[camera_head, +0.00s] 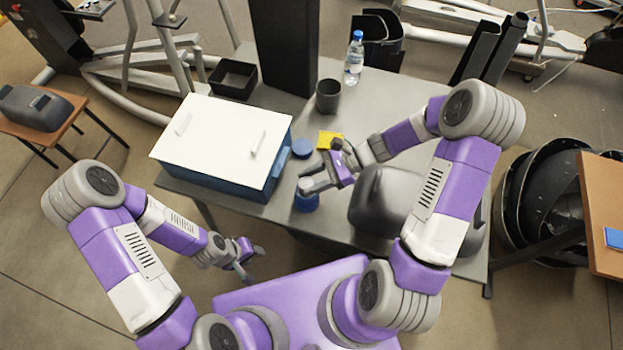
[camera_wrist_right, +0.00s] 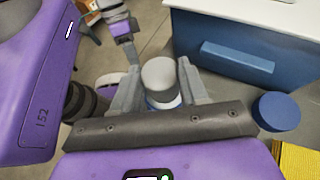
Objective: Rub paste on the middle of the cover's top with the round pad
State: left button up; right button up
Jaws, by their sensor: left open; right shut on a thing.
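The dark grey cover (camera_head: 374,198) lies on the table's right front part, partly hidden by my right arm. My right gripper (camera_head: 308,187) is over the table, left of the cover and apart from it. It is shut on a round piece with a grey top (camera_wrist_right: 158,72) and a blue lower part (camera_head: 307,203), which looks like the round pad. Its underside is hidden. A flat round blue tin or lid (camera_head: 302,148) lies behind the gripper; it also shows in the right wrist view (camera_wrist_right: 277,112). My left gripper (camera_head: 250,262) is open and empty, in front of the table edge.
A blue box with a white lid (camera_head: 222,138) fills the table's left side. A yellow cloth (camera_head: 329,139), grey cup (camera_head: 328,96), water bottle (camera_head: 354,58) and black tray (camera_head: 233,79) stand further back. A dark column (camera_head: 285,45) rises at the back. A similar grey cover (camera_head: 36,107) rests on a stool.

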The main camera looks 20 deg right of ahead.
aim_at(312, 182)
jog(key=shift+f, duration=0.1)
jog(key=shift+r+p, duration=3.15)
jog(key=shift+r, duration=0.4)
